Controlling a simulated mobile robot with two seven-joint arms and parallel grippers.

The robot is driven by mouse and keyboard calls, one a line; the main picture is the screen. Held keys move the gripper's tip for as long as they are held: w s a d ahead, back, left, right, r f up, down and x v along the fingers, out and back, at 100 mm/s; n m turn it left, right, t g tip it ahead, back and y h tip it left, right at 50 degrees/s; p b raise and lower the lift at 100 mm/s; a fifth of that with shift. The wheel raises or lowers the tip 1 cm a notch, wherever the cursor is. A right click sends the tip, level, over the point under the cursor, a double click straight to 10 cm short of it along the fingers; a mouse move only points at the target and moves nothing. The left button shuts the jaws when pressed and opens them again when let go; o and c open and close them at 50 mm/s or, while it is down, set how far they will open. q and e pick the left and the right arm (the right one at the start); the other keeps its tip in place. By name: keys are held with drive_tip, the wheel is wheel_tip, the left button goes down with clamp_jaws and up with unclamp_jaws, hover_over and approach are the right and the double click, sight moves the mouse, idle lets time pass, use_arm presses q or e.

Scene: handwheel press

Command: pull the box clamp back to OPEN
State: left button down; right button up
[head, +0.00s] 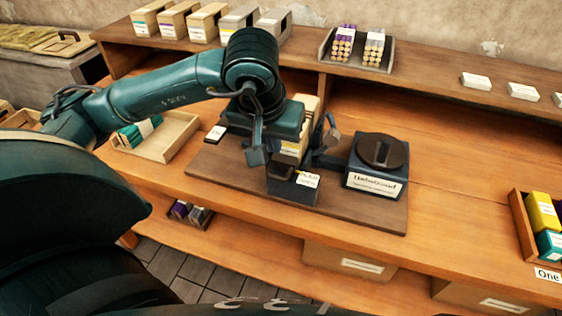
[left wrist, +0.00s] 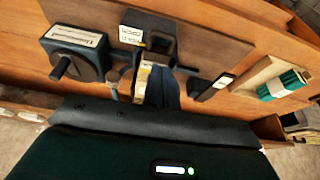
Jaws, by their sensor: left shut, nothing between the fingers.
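The dark box clamp fixture (head: 292,188) stands on the brown board, with a white label on its top; the wrist view shows its dark frame (left wrist: 165,25) and two small labels. A pale carton (head: 293,149) with a yellow stripe stands upright behind it, partly hidden by my gripper; it also shows in the left wrist view (left wrist: 143,82). My left gripper (head: 256,157) is shut and empty, its fingers pointing down just left of the carton. In the left wrist view the fingers (left wrist: 163,88) are together beside the carton. Whether they touch it I cannot tell. My right gripper is not in view.
A dark block with a round handwheel (head: 382,150) stands right of the clamp, with a grey lever (head: 331,131) between them. A small black block with a white label (head: 215,133) is at left.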

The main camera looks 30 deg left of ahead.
sight(277, 178)
use_arm(q)
drive_tip(key=p+x, duration=0.1)
drive_tip(key=x, duration=0.8)
drive_tip(key=shift+w+d+f, duration=0.1)
drive_tip(key=shift+w+f, duration=0.15)
drive_tip(key=shift+f, duration=0.25)
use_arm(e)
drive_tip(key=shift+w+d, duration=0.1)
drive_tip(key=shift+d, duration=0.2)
use_arm(q)
drive_tip(key=shift+s+d+b, duration=0.25)
drive_tip(key=shift+s+b, duration=0.75)
drive_tip(key=shift+s, duration=0.2)
drive_tip(key=shift+s+r, duration=0.1)
drive_tip(key=shift+s, duration=0.05)
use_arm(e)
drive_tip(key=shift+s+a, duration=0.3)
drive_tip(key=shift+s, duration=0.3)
